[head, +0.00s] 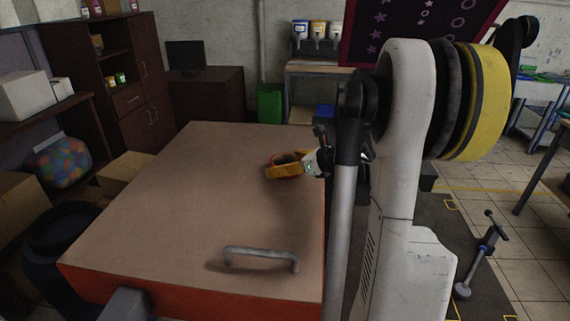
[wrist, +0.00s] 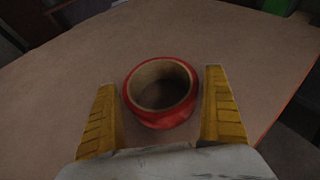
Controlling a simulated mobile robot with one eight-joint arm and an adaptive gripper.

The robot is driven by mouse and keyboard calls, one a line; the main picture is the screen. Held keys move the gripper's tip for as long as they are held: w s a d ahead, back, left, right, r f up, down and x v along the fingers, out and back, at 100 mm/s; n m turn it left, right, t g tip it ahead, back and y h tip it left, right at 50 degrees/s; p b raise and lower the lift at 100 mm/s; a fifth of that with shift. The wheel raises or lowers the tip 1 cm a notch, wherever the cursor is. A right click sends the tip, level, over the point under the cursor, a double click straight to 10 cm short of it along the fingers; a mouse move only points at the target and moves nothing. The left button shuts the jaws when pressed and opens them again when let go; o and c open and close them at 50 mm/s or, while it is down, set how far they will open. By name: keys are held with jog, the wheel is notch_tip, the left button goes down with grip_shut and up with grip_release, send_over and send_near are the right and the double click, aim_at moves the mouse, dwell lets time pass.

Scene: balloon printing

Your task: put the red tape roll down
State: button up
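The red tape roll (wrist: 162,119) has a tan inner core and lies flat-side up. In the wrist view it sits between the two yellow fingers of my gripper (wrist: 162,105), with a narrow strip of brown surface showing on each side. The fingers look parted and not pressed on it. In the head view my gripper (head: 284,168) is low over the far right part of the brown table top (head: 170,190). The roll (head: 287,157) is partly hidden there by the near finger. It looks to be on or very close to the table top.
A grey metal handle (head: 260,256) is at the near edge of the table top. The left and middle of the top are clear. A green bin (head: 269,104) and a bench with bottles (head: 317,38) stand behind. A cardboard box (head: 126,165) is at the left.

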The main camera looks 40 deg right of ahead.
jog(key=shift+r, duration=0.1)
jog(key=shift+s+r+p, duration=0.2)
jog(key=shift+p, duration=0.1)
jog(key=p+v, duration=0.3)
jog(key=v, duration=0.8)
jog(key=shift+s+r, duration=0.15)
jog(key=shift+s, duration=0.1)
